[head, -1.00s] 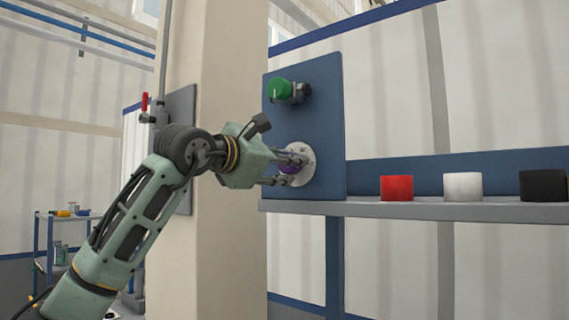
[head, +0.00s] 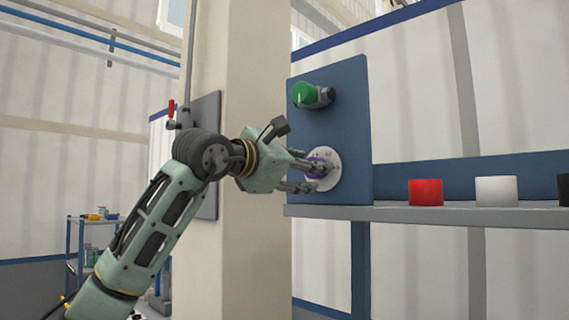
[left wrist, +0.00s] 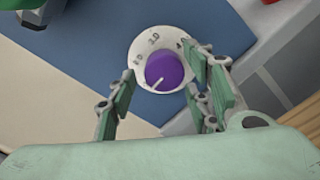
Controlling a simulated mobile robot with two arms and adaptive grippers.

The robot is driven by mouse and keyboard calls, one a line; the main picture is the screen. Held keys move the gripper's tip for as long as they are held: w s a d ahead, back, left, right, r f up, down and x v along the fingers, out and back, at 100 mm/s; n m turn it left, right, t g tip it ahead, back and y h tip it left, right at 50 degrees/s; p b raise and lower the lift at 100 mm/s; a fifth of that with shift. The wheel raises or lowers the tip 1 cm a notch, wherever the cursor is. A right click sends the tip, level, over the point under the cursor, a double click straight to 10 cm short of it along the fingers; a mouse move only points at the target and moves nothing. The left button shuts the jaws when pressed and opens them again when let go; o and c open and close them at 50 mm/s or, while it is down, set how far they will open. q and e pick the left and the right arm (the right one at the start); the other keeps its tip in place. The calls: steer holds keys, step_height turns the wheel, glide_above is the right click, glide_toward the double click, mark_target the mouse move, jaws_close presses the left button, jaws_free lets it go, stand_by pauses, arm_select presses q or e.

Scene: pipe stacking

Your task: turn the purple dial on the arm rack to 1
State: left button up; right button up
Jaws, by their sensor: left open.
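The purple dial (head: 316,164) sits on a round white numbered plate (head: 334,180) on the blue panel (head: 348,115). In the left wrist view the purple dial (left wrist: 165,70) carries a white pointer line towards the lower left of the white plate (left wrist: 147,43). Printed numbers show along the plate's upper edge; not all are legible. My left gripper (head: 318,178) is open in front of the dial. In the left wrist view the left gripper's fingers (left wrist: 159,82) stand on either side of the dial's lower part, apparently not closed on it. My right gripper is not in view.
A green knob (head: 303,94) sits above the dial on the same panel. A beige pillar (head: 245,80) stands behind my left arm.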

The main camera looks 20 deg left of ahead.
arm_select(q)
steer(key=v, duration=1.1)
steer(key=shift+a, duration=0.15)
steer(key=shift+w+r, duration=0.1)
steer(key=shift+r, duration=0.05)
